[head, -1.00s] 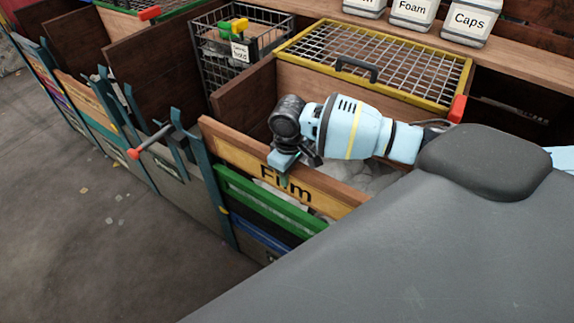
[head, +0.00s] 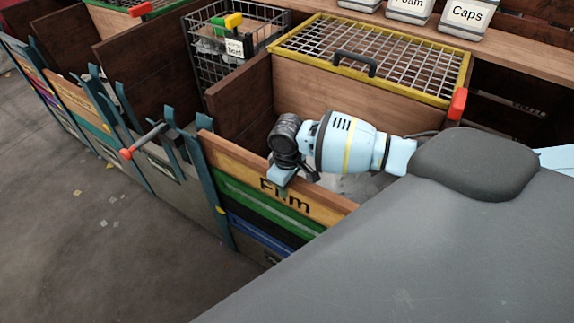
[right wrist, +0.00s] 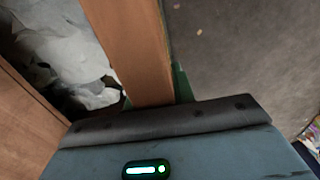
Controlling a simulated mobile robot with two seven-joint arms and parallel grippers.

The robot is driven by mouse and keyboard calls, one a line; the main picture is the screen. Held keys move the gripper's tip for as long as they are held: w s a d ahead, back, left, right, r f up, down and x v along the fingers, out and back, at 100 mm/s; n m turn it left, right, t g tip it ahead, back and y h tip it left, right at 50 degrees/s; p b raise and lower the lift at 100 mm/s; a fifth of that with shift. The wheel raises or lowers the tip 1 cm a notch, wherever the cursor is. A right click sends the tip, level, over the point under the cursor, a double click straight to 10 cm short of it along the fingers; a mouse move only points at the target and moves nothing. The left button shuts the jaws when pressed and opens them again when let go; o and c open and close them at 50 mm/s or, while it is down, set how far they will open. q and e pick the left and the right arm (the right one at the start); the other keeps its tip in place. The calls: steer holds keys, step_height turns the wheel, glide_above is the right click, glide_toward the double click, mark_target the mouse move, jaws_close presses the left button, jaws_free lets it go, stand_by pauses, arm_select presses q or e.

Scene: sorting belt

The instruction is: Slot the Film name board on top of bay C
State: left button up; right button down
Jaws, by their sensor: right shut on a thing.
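The Film name board (head: 233,159), yellow-orange with dark lettering, lies across the top of the bay front. It appears to rest along the green board (head: 240,188) below it, its left end at a dark teal post (head: 213,190). My right gripper (head: 280,188) is shut on the board's upper edge, near the lettering. In the right wrist view the board (right wrist: 135,45) is a brown strip running away from the gripper, with a little green beside it. My own dark body hides the lower right of the bay front. No bay letter is readable. My left gripper is not in view.
Pale crumpled film (right wrist: 60,45) lies inside the bay. A yellow-framed mesh lid (head: 375,50) with a black handle is behind. A red-tipped lever (head: 140,142) sticks out left of the bay. A wire basket (head: 235,55) stands behind. The floor in front is open.

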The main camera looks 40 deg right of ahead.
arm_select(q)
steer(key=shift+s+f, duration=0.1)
arm_select(e)
steer(key=shift+f, duration=0.25)
steer(key=shift+f, duration=0.25)
steer(key=c, duration=1.1)
jaws_free()
steer(key=shift+s+f, duration=0.1)
steer(key=shift+f, duration=0.1)
step_height(320, 180, up, 7)
steer(key=shift+p, duration=0.3)
steer(key=shift+r, duration=0.5)
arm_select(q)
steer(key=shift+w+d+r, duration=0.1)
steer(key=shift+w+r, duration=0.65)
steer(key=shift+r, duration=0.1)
arm_select(e)
steer(key=shift+a, duration=0.1)
